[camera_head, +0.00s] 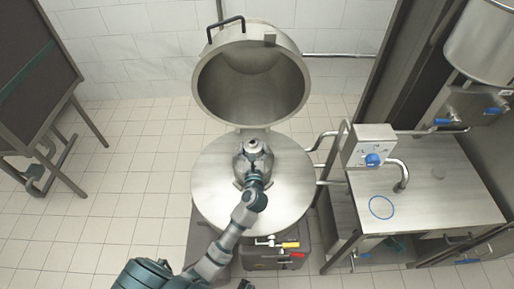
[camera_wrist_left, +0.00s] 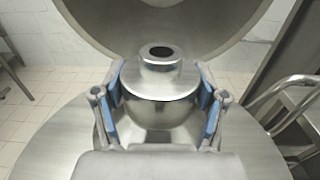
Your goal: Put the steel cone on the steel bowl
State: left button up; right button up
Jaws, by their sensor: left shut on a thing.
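The steel cone (camera_wrist_left: 161,73), a shiny stepped piece with a dark round hole in its top, is between the fingers of my left gripper (camera_wrist_left: 160,108) in the wrist view. The blue finger pads close on it from both sides. A rounded, bowl-shaped steel surface (camera_wrist_left: 158,114) shows directly below its rim; I cannot tell whether it is a separate steel bowl or part of the same piece. In the head view my left gripper (camera_head: 254,158) holds the cone (camera_head: 254,143) over the wide round steel top (camera_head: 290,185). My right gripper is not in view.
A large round steel lid (camera_head: 252,80) stands open behind the round top. A steel side table (camera_head: 440,195) with a tap (camera_head: 398,172) and a blue ring (camera_head: 381,207) is at the right. A dark rack (camera_head: 35,70) stands at the left. Tiled floor is clear between.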

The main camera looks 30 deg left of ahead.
pick_arm(q)
jog(key=shift+a+f, duration=0.35)
jog(key=shift+a, duration=0.35)
jog(key=shift+d+f, duration=0.15)
jog(key=shift+f, duration=0.05)
jog(key=shift+s+d+f+b, duration=0.1)
jog(key=shift+d+f+b, duration=0.2)
jog(key=shift+d, duration=0.35)
jog(key=shift+a, duration=0.2)
jog(key=o, duration=1.8)
jog(key=shift+f, duration=0.1)
jog(key=shift+o, duration=0.4)
jog(key=shift+w+a, duration=0.1)
jog(key=shift+w, duration=0.1)
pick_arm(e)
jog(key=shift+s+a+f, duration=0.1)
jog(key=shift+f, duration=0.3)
pick_arm(q)
jog(key=shift+s, duration=0.1)
